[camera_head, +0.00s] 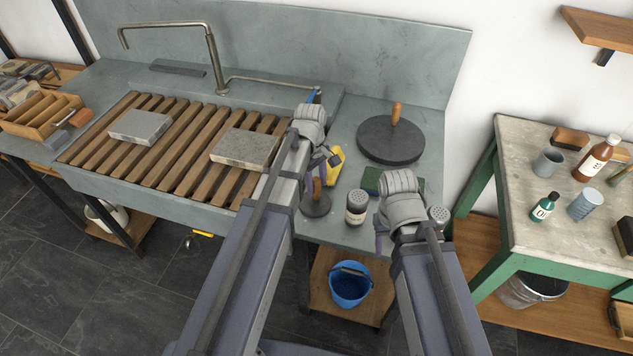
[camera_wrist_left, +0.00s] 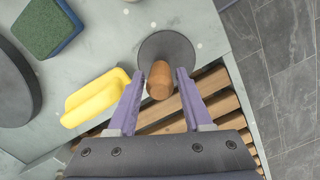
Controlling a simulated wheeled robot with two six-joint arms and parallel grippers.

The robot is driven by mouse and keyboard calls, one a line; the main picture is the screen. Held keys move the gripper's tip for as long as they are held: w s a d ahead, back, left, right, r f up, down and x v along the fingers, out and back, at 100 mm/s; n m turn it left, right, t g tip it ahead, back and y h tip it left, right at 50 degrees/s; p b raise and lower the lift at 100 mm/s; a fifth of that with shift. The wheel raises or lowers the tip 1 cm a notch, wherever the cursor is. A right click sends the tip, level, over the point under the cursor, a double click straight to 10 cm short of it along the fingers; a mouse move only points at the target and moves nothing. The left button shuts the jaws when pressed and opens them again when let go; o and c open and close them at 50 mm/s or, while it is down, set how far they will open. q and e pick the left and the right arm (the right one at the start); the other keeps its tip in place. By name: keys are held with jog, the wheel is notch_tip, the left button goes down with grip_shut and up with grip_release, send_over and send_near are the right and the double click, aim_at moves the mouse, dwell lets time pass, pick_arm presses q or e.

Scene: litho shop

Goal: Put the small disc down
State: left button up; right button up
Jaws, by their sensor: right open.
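The small disc (camera_head: 316,208) is a dark grey round plate with an upright wooden handle. It sits on the grey counter beside the slatted rack, and it also shows in the left wrist view (camera_wrist_left: 180,47). My left gripper (camera_wrist_left: 160,72) is open, with its purple fingers on either side of the wooden handle (camera_wrist_left: 160,82) and gaps visible on both sides. In the head view my left wrist hides part of the area above the disc. My right gripper (camera_head: 382,238) is open at the counter's front edge, its fingers mostly hidden by its own wrist.
A yellow object (camera_head: 335,163) lies close beside the disc. A shaker (camera_head: 356,207), a green sponge block (camera_head: 372,180) and a large disc with a handle (camera_head: 391,140) stand to the right. The slatted rack (camera_head: 190,158) holds two grey stone slabs.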

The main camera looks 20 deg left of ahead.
pick_arm(q)
jog(key=shift+o, duration=1.3)
jog(key=shift+r, duration=0.15)
notch_tip(320, 180, up, 12)
jog(key=a+p, duration=0.1)
jog(key=p, duration=1.1)
jog(key=s+d+m+y, duration=0.2)
jog(key=s+d+m, duration=0.9)
jog(key=s+m, duration=0.4)
jog(key=shift+s+m, duration=0.2)
jog(key=shift+m, duration=0.3)
jog(key=shift+d, duration=0.1)
